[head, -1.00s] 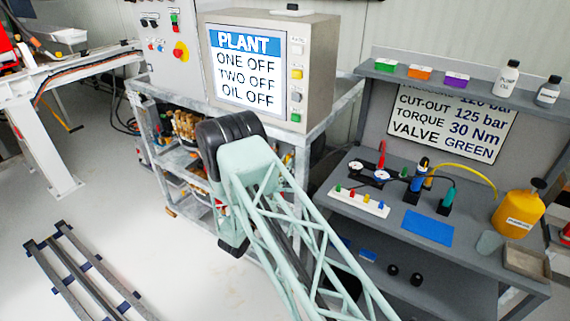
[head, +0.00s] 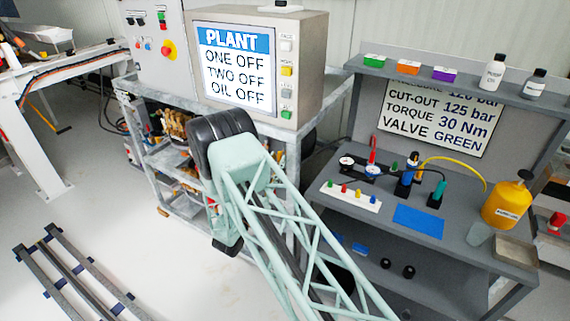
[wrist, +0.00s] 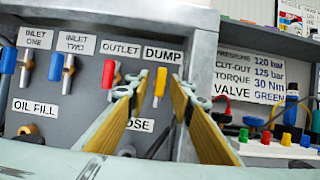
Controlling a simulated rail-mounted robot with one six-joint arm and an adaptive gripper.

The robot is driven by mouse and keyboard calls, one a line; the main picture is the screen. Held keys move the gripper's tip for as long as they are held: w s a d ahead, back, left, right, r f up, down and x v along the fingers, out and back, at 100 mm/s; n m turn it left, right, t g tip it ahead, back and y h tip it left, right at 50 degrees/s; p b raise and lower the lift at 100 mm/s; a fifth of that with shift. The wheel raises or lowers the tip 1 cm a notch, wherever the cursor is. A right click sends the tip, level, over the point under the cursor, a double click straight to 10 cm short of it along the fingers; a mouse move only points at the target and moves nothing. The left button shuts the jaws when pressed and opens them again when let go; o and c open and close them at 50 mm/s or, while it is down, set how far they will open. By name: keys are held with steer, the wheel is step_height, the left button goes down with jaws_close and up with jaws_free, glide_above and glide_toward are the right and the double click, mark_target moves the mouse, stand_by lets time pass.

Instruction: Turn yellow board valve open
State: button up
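The yellow valve handle (wrist: 160,82) hangs upright below the DUMP label on the grey valve board (wrist: 85,82) in the wrist view. My gripper (wrist: 158,86) is open, its two yellow-padded fingers on either side of the handle in the picture. I cannot tell how far the handle is beyond the fingertips; no contact shows. A red handle (wrist: 107,76) under OUTLET is just left of the left finger. The left finger partly covers the lower board. In the head view my arm hides the board, and the gripper is out of sight.
Blue handles (wrist: 56,66) sit under the inlet labels at the left. A grey bench (head: 335,222) at the right carries a white strip (head: 350,196) with several coloured knobs and a yellow oil can (head: 507,204). A PLANT screen (head: 237,68) stands behind my arm.

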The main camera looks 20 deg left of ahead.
steer(key=shift+m+h, duration=0.4)
steer(key=shift+m, duration=0.2)
